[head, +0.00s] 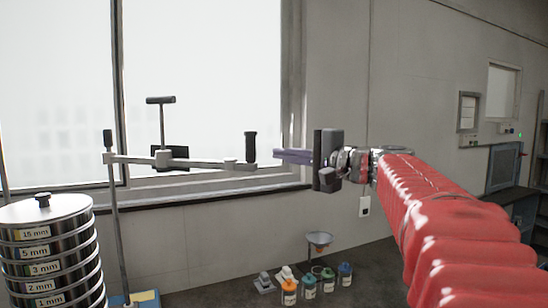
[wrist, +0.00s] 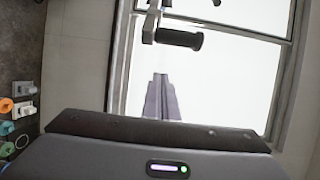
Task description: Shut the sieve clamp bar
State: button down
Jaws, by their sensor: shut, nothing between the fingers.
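The clamp bar (head: 205,163) is a grey arm that reaches across in front of the window from an upright rod (head: 115,220) at the left. A T-handled screw (head: 161,120) stands on it, and a black upright grip (head: 251,147) is at its right end. The black grip also shows in the wrist view (wrist: 180,39), above my fingertips. The sieve stack (head: 48,250) stands at the lower left, below the bar's level; the bar points away from it. My gripper (head: 277,156) is shut and empty, just right of the grip, apparently apart from it. In the wrist view its fingers (wrist: 160,85) are together.
A funnel (head: 319,240) and several coloured-label bottles (head: 310,284) stand on the dark bench below my gripper. The window frame and wall are behind the bar. The air around the grip looks clear.

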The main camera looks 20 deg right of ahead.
jog(key=shift+w+a, duration=0.2)
jog(key=shift+a, duration=0.55)
jog(key=shift+w+a, duration=0.2)
jog(key=shift+a, duration=0.55)
jog(key=shift+w+a, duration=0.2)
jog(key=shift+a, duration=0.55)
jog(key=shift+a, duration=0.1)
